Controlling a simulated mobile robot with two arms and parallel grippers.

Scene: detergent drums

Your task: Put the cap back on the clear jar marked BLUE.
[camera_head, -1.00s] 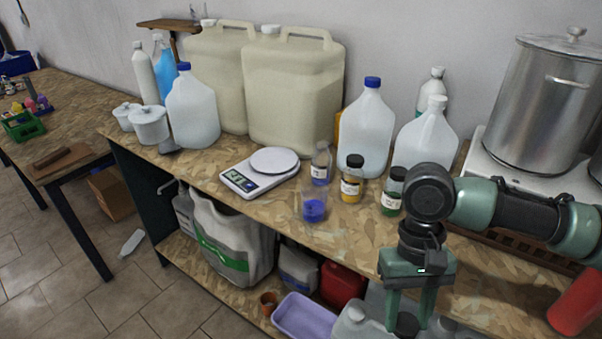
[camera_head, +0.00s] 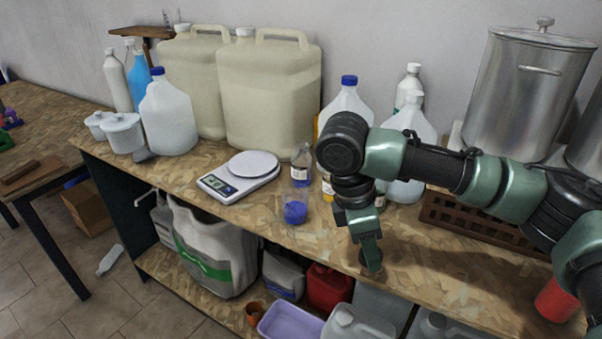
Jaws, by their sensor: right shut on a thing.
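The clear jar (camera_head: 301,166) with blue contents and a white label stands upright and uncapped on the bench, right of the scale; its label is too small to read. My right gripper (camera_head: 371,260) points down over the front part of the bench, to the right of and nearer than the jar. It is shut on a dark cap (camera_head: 371,268), mostly hidden by the fingers. A clear beaker (camera_head: 295,212) with blue powder stands in front of the jar. My left gripper is out of view.
A yellow-filled jar (camera_head: 327,188) is largely hidden behind my right arm. A white scale (camera_head: 236,178) stands left of the blue jar, with white jugs (camera_head: 168,118) and large cream drums (camera_head: 272,100) behind. The bench's front edge is close to the beaker.

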